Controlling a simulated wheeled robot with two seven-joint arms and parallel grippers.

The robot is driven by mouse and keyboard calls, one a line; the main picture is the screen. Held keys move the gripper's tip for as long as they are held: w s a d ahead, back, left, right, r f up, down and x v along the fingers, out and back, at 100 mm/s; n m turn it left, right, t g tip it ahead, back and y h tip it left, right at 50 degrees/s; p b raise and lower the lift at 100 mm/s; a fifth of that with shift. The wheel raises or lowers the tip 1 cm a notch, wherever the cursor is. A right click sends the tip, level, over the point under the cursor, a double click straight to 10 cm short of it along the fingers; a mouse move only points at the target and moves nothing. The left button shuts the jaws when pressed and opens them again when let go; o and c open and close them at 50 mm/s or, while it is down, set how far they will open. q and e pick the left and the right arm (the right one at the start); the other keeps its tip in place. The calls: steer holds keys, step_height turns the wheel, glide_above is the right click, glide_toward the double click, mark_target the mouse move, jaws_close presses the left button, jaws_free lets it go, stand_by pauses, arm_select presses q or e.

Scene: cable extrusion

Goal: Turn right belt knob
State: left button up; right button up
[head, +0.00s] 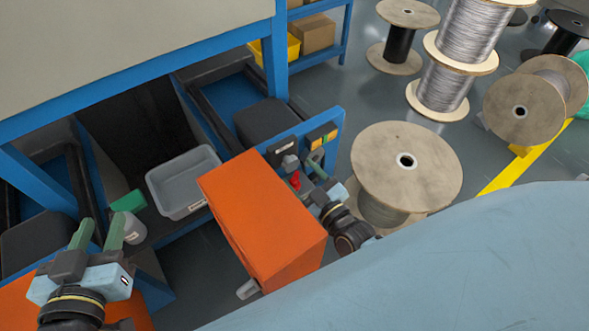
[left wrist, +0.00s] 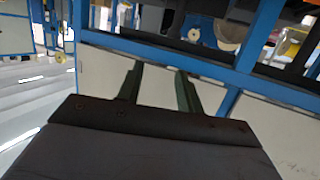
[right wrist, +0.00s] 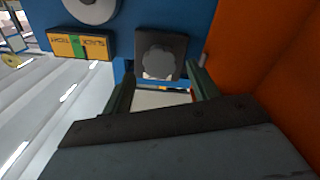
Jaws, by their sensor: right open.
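The belt knob is a grey, lobed knob (right wrist: 158,63) on a dark square plate in the right wrist view. In the head view the knob (head: 290,161) is on the blue frame's end panel, beside the orange box. My right gripper (head: 311,171) is open in front of this panel. In the right wrist view its two fingers point toward the knob, which appears between them; contact cannot be told. My left gripper (head: 98,234) is open and empty at lower left in the head view, away from the panel. Its spread fingers also show in the left wrist view (left wrist: 157,85).
A yellow and green SLACK/TIGHT label (right wrist: 80,45) is beside the knob. A large orange box (head: 265,220) stands close to my right gripper. A wooden spool (head: 405,165) stands right of it.

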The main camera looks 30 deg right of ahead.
mark_target(293, 167)
steer(key=shift+w+a+b, duration=0.15)
steer(key=shift+w+b, duration=0.2)
steer(key=shift+w, duration=0.9)
arm_select(q)
steer(key=shift+w+d+r+t+h, duration=0.1)
steer(key=shift+d+r+t+h, duration=0.1)
steer(key=shift+r+t, duration=0.5)
steer(key=shift+w+d+r+t+h, duration=0.2)
steer(key=shift+r+t, duration=0.25)
steer(key=shift+r, duration=0.5)
steer(key=shift+w+d+r+t+h, duration=0.1)
steer(key=shift+d+r+t+h, duration=0.1)
steer(key=shift+r+t, duration=0.5)
arm_select(e)
steer(key=shift+w, duration=0.45)
arm_select(q)
steer(key=shift+r, duration=0.15)
arm_select(e)
steer(key=c, duration=1)
arm_select(q)
steer(key=shift+g, duration=0.25)
